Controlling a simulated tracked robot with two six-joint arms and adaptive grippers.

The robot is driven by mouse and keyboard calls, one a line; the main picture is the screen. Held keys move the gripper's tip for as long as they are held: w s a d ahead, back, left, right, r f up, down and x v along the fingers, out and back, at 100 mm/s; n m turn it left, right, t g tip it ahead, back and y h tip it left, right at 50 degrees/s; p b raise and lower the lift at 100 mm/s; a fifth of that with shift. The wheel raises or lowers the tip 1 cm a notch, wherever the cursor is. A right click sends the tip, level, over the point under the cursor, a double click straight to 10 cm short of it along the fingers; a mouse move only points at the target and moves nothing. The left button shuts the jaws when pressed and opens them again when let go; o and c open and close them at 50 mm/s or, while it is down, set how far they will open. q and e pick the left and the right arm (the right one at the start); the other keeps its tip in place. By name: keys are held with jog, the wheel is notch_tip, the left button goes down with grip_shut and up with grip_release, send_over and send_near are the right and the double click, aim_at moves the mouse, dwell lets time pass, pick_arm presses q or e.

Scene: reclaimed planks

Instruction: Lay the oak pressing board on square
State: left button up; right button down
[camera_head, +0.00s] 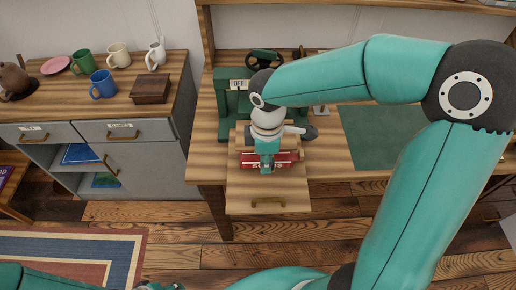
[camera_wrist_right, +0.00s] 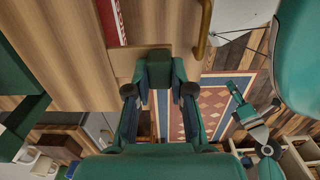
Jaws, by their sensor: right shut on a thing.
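My right gripper (camera_head: 266,168) points down over the front of the pile and is shut on the oak pressing board (camera_head: 242,140); its grip is mostly hidden. The board's pale wood shows behind the gripper. The red book (camera_head: 287,158), with white letters on its spine, shows below and in front of the board. In the right wrist view a wood surface fills the upper left, beside the red spine (camera_wrist_right: 118,22); the right fingers (camera_wrist_right: 160,80) are close by. I cannot tell whether the board touches the book. My left gripper (camera_wrist_right: 252,120) is small at the right of that view; its fingers are unclear.
A green press (camera_head: 232,100) with a dark handwheel stands behind the pile. A pull-out wooden slide (camera_head: 262,198) with a brass handle juts forward. A green mat (camera_head: 385,140) lies to the right on the bench. A cabinet (camera_head: 140,135) with mugs and a wooden box stands left.

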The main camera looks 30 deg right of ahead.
jog(key=shift+f+b, duration=1.3)
jog(key=shift+f, duration=0.25)
jog(key=shift+s+f+b, duration=0.1)
jog(key=shift+f+b, duration=1.1)
jog(key=shift+f, duration=0.25)
jog(key=shift+f, duration=0.15)
jog(key=c, duration=0.9)
grip_release()
jog(key=shift+c, duration=0.2)
